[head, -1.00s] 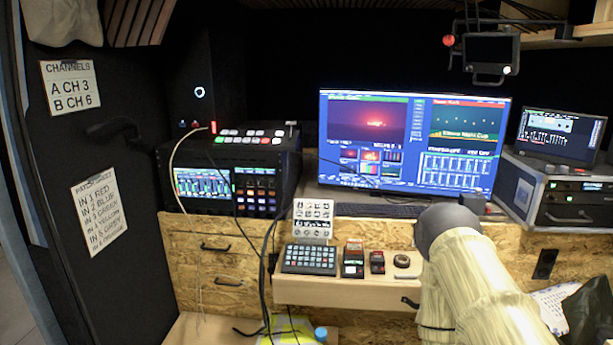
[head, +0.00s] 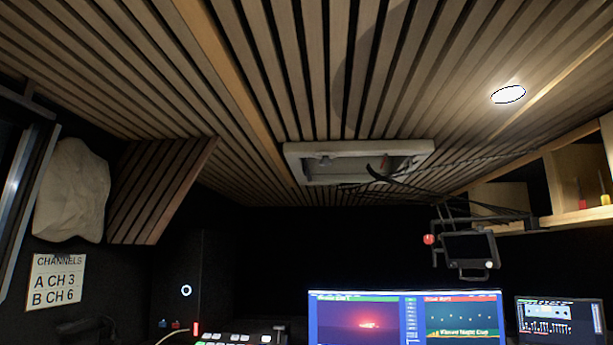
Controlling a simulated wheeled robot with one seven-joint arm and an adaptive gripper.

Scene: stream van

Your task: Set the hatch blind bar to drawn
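The roof hatch has a pale rectangular frame (head: 360,147) set in the slatted ceiling, ahead of me and above the screens. Its opening looks greyish inside, with a small fitting near its left end. I cannot clearly pick out the blind bar or tell how far the blind is drawn. Dark cables cross the hatch's far right edge. My gripper and arm are not in this view.
A small monitor (head: 469,249) hangs on a dark arm to the right, below the hatch. A wooden shelf (head: 575,215) is at the right wall. A lit ceiling lamp (head: 508,94) is at upper right. A large screen (head: 404,318) stands below.

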